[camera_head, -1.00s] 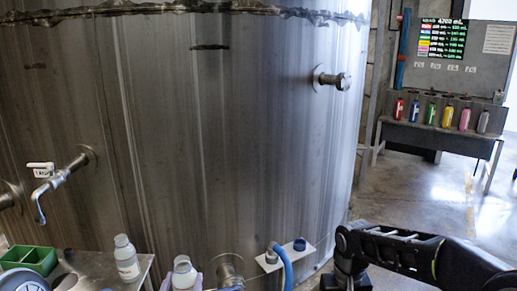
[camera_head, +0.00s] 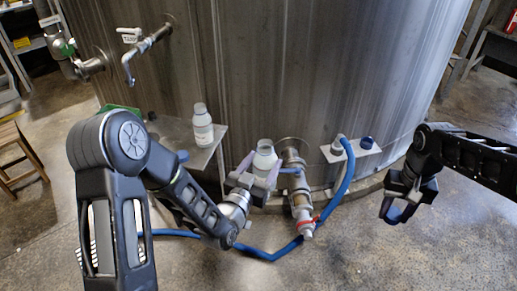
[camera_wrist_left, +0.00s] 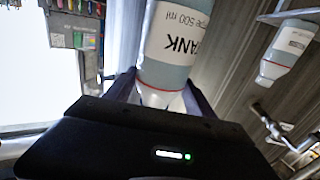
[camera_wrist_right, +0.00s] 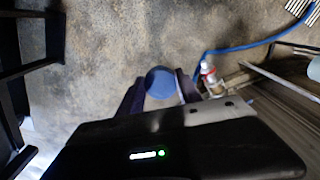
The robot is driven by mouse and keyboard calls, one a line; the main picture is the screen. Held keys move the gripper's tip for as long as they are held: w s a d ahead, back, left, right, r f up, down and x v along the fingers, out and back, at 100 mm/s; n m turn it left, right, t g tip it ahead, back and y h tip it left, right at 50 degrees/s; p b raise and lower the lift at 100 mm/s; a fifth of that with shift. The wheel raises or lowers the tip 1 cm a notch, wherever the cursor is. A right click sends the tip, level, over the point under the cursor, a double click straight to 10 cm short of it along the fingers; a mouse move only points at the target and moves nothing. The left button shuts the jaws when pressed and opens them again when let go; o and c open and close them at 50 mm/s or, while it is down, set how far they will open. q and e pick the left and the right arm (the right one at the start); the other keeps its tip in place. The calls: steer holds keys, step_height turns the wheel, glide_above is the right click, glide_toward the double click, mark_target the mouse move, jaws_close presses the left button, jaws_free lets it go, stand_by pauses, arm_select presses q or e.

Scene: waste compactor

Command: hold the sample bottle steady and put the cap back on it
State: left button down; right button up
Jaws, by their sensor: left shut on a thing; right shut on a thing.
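The sample bottle (camera_head: 264,160) is upright and clear of the side table, beside the tank valve, with a whitish, uncapped-looking neck. My left gripper (camera_head: 261,176) is shut around its body. In the left wrist view the labelled bottle (camera_wrist_left: 172,45) sits between the fingers. My right gripper (camera_head: 398,209) is shut on the blue cap (camera_head: 407,213), over open floor well to the right of the bottle. The cap (camera_wrist_right: 160,82) also shows between the fingertips in the right wrist view. The cap's underside is hidden.
Another labelled bottle (camera_head: 202,128) stands on the metal side table (camera_head: 219,135). A small shelf (camera_head: 352,153) on the tank holds a blue round piece (camera_head: 367,142) and a blue hose (camera_head: 346,185). A valve pipe (camera_head: 300,195) juts out just right of the held bottle.

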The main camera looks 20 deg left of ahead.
arm_select(q)
steer(key=s+d+f+m+g+h, duration=0.4)
steer(key=s+d+h, duration=0.4)
steer(key=d, duration=0.4)
steer(key=shift+s+d+f+m+h, duration=0.2)
steer(key=shift+f+m+h, duration=0.35)
steer(key=shift+m, duration=0.55)
steer(key=shift+a+f, duration=0.1)
arm_select(e)
steer(key=a+r+n, duration=0.1)
steer(key=a+r, duration=0.4)
steer(key=a, duration=0.6)
steer(key=s+a+r+n, duration=0.1)
steer(key=a+r, duration=0.5)
steer(key=a, duration=0.6)
steer(key=shift+s+n, duration=0.25)
steer(key=shift+n, duration=0.55)
steer(key=shift+f, duration=2)
